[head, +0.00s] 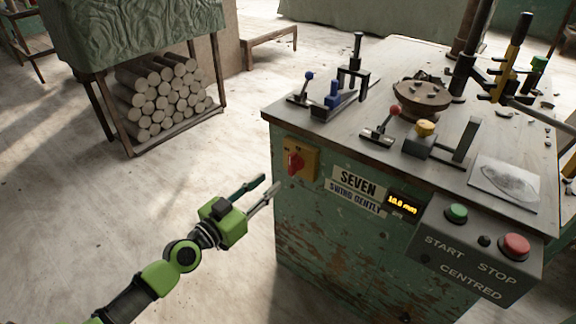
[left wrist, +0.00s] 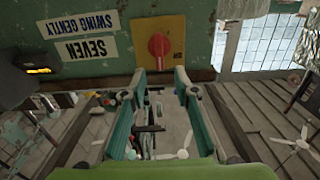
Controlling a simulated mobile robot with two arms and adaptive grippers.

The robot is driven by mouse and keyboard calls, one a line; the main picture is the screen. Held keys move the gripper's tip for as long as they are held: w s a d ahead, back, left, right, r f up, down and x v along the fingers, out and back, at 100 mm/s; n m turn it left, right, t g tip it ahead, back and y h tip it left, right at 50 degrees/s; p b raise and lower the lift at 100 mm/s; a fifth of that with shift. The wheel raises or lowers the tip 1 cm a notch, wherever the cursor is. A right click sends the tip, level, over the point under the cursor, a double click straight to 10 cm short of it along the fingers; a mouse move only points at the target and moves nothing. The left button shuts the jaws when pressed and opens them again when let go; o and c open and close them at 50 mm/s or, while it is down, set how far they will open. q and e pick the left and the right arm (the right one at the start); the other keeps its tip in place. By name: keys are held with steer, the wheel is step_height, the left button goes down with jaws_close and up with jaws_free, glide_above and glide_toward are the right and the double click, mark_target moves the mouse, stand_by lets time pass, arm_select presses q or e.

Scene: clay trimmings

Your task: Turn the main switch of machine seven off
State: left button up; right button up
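The main switch is a red knob (head: 296,163) on a yellow plate (head: 311,159), on the green front of machine seven (head: 330,240). The knob also shows at the top middle of the left wrist view (left wrist: 159,46), where the picture is upside down. My left gripper (head: 270,184) is open, just left of and below the switch in the head view. In the left wrist view its fingers (left wrist: 160,73) stand apart, with the knob in line with the gap between them. They look apart from the knob and hold nothing. My right gripper is not in view.
A "SEVEN, SWING GENTLY" label (head: 357,191) and a lit display (head: 403,205) sit right of the switch. A control box (head: 470,250) with START and STOP buttons juts out at the right. Levers stand on the tabletop. The floor (head: 80,210) at left is clear.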

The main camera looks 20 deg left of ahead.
mark_target(289, 166)
arm_select(q)
steer(key=x, duration=0.8)
steer(key=shift+w+d, duration=0.15)
steer(key=shift+w, duration=0.15)
steer(key=shift+w+d, duration=0.25)
steer(key=shift+w, duration=0.25)
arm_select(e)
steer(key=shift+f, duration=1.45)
arm_select(q)
steer(key=shift+f, duration=0.1)
jaws_close()
